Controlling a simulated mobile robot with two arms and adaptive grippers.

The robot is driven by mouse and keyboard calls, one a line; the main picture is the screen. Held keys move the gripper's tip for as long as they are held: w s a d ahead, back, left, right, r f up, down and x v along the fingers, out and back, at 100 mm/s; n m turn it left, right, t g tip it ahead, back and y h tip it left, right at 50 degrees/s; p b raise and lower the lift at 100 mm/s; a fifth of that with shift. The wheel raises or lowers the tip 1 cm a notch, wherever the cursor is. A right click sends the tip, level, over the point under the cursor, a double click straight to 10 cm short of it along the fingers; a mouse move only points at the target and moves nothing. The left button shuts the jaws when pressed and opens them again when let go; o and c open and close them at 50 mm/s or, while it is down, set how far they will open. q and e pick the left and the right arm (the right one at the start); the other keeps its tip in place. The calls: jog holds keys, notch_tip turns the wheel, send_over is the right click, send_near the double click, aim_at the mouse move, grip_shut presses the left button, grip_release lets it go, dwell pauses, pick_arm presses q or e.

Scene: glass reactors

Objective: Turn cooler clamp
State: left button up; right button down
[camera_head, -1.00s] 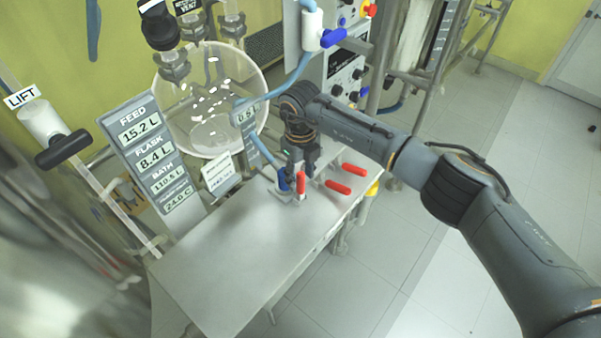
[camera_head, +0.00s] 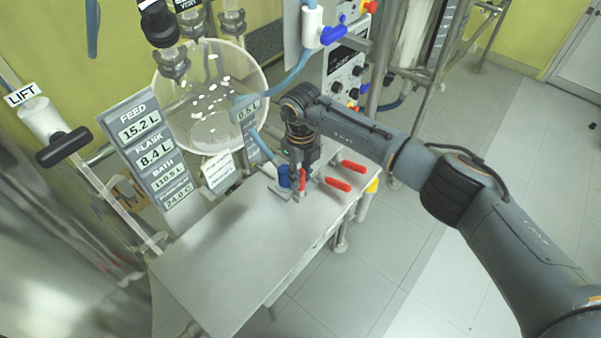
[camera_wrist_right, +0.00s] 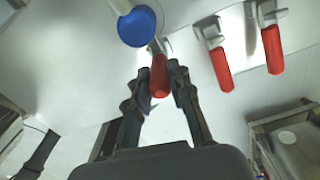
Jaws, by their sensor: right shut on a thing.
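Three clamps with red handles stand in a row at the far right corner of the table. My right gripper (camera_head: 297,193) is shut on the leftmost red handle (camera_head: 302,179), beside a blue cap (camera_head: 285,176). In the right wrist view this red handle (camera_wrist_right: 160,76) sits between the fingertips of my right gripper (camera_wrist_right: 160,72), with the blue cap (camera_wrist_right: 137,27) just left of it. In the head view the gripper hides much of this handle. I cannot tell which clamp is the cooler's. My left gripper is not in view.
Two other red handles (camera_head: 353,166) (camera_head: 338,184) lie close to the right of the gripper. The grey table (camera_head: 235,250) is bare in front. A display panel (camera_head: 150,150) and a glass vessel (camera_head: 208,95) stand behind. Blue hoses run near the arm.

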jog(key=shift+d, duration=0.1)
jog(key=shift+s+d+f+t+y+b, duration=0.2)
jog(key=shift+s+d+t+y+b, duration=0.15)
jog(key=shift+d+t+y, duration=0.15)
jog(key=shift+s+d+f+t+y+b, duration=0.15)
jog(key=shift+s+d+t+y+b, duration=0.15)
jog(key=shift+y, duration=0.3)
jog(key=d+t+y+b, duration=0.1)
jog(key=b, duration=0.2)
jog(key=s+d+f+t+y+b, duration=0.1)
jog(key=y+b, duration=0.1)
jog(key=b, duration=0.1)
jog(key=shift+s+f+b, duration=0.1)
jog(key=shift+s+b, duration=0.1)
jog(key=shift+b, duration=0.1)
jog(key=shift+s+d+t+y+b, duration=0.2)
jog(key=shift+t+y+b, duration=0.1)
jog(key=shift+b, duration=0.35)
jog(key=shift+w+r, duration=0.1)
jog(key=shift+r, duration=0.1)
jog(key=c, duration=1.2)
grip_release()
jog(key=v, duration=1.2)
